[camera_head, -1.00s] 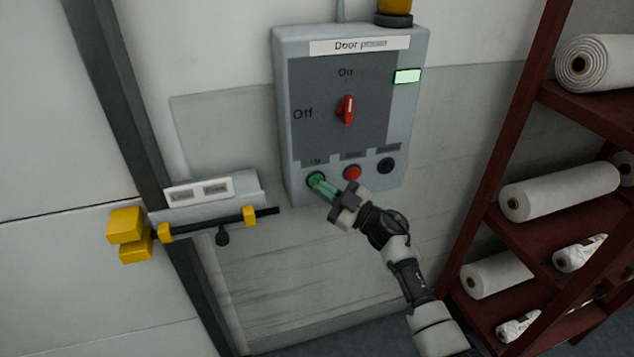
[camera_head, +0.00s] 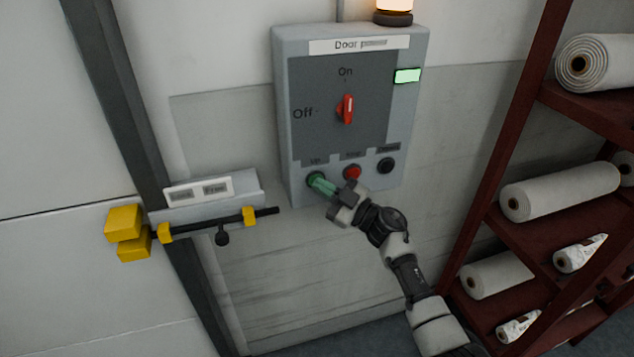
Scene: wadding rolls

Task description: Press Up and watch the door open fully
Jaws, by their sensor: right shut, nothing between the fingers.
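The grey control box (camera_head: 405,120) labelled "Door power" hangs on the wall. Its red rotary switch (camera_head: 346,109) stands upright, pointing to "On". The Up button (camera_head: 315,178) is at the lower left of the box. My right gripper (camera_head: 318,182) is shut and empty, with its greenish fingertips at the Up button, partly covering it; they look to be touching it. The pale door (camera_head: 40,130) is at the left, with a seam across it beside the dark upright frame. My left gripper is not in view.
The amber beacon (camera_head: 394,6) on the box glows, and a green lamp (camera_head: 407,76) is lit. A red stop button (camera_head: 352,172) and a black button (camera_head: 386,165) sit right of Up. A yellow-ended bolt (camera_head: 190,230) is at the door frame. A red shelf (camera_head: 510,150) with white rolls stands right.

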